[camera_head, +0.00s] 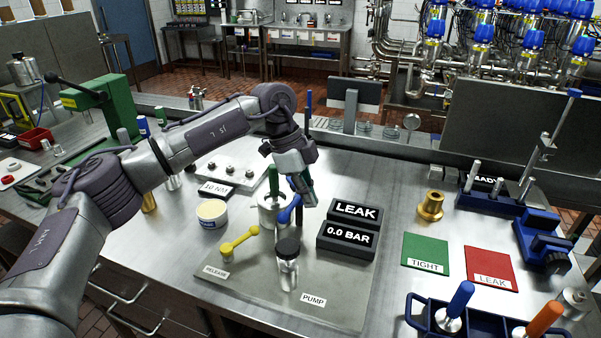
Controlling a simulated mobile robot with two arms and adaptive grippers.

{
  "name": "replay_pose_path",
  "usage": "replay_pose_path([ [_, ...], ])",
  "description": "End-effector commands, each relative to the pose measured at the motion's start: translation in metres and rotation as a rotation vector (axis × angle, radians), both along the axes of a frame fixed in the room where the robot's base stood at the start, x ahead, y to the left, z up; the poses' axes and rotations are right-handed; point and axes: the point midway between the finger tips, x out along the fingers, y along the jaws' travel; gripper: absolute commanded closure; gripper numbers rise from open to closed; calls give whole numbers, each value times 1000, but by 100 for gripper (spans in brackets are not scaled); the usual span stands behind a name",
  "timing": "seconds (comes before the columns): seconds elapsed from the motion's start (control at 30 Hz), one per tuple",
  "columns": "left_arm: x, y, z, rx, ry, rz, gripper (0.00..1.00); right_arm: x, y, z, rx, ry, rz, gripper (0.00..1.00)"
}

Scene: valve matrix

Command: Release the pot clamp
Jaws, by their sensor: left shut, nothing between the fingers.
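A silver pot (268,213) with a green-handled part (273,180) stands on the grey test plate (341,300). A blue lever (289,213), which looks like the pot clamp's handle, rises beside the pot on its right. My left gripper (308,198) is shut and empty, pointing down just above and beside the blue lever. It partly hides the lever's upper end, and I cannot tell whether they touch. My right gripper is not in view.
A yellow lever (238,243) marked RELEASE and a black-capped cylinder (288,262) by the PUMP label are in front. A display (348,232) reads LEAK, 0.0 BAR. Green (425,256) and red (490,268) mats, a brass fitting (431,205) and a blue vise (543,243) lie right.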

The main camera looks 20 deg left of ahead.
Motion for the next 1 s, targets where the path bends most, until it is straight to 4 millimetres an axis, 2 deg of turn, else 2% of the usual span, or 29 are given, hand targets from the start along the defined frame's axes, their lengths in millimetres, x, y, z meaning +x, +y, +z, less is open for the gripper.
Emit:
replay_pose_path([
  [0.1, -1, -9, -22, 0, 4, -4, 100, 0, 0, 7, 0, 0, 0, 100],
  [0.2, 0, 10, -23, -1, 0, 4, 100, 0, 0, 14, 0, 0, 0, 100],
  [0.4, 0, 27, -28, -2, 0, 1, 100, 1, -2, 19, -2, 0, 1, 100],
  [0.83, 0, 31, -29, -2, 0, -6, 100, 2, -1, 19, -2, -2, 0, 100],
  [1.0, 0, 38, -27, -1, 2, -115, 100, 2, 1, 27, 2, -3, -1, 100],
])
